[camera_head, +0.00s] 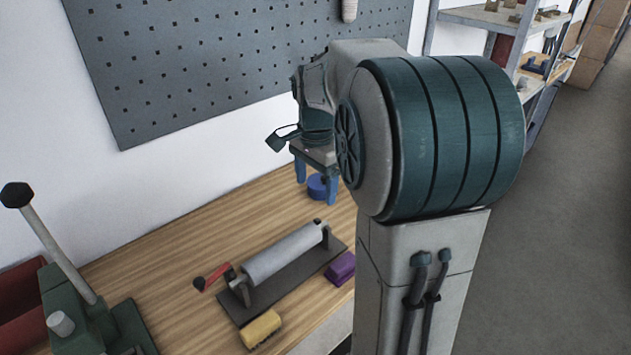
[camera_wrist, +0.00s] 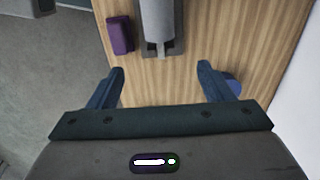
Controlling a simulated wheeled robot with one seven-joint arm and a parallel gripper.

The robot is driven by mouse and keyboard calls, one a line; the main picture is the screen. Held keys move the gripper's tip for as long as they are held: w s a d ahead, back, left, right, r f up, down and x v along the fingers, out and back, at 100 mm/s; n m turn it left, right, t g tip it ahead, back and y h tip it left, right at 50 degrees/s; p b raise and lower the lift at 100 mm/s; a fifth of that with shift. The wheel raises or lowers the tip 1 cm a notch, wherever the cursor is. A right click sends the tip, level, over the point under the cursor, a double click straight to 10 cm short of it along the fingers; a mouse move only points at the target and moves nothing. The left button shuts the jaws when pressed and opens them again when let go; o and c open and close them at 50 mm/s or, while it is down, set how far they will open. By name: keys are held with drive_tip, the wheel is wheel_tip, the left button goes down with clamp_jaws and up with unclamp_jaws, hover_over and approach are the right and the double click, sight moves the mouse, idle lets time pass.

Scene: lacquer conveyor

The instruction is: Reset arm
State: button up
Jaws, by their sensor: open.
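My gripper (camera_head: 316,184) hangs above the far right part of the wooden bench, with its blue fingers pointing down. In the wrist view my gripper (camera_wrist: 161,86) shows two blue fingers spread wide apart with nothing between them. A blue round object (camera_head: 317,186) sits on the bench behind the fingers in the head view, partly hidden by them. In the wrist view the blue object (camera_wrist: 234,84) shows beside the right finger, apart from the space between the fingers. My arm hides part of the bench's right side in the head view.
A roller on a dark base (camera_head: 282,255) lies mid-bench, with a purple block (camera_head: 341,268) and a yellow block (camera_head: 261,329) beside it. A green lever press (camera_head: 85,310) stands at the left. A pegboard (camera_head: 230,60) hangs behind. Shelves (camera_head: 490,18) stand at the back right. Floor is clear at right.

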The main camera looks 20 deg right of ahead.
drive_tip(key=s+a+f+n+t, duration=0.1)
drive_tip(key=s+a+n, duration=0.3)
drive_tip(key=s+n, duration=0.3)
drive_tip(key=s+a+f+n+t, duration=0.2)
drive_tip(key=s+a+n, duration=0.3)
drive_tip(key=s, duration=0.5)
drive_tip(key=shift+s+n, duration=0.15)
drive_tip(key=shift+n, duration=1.05)
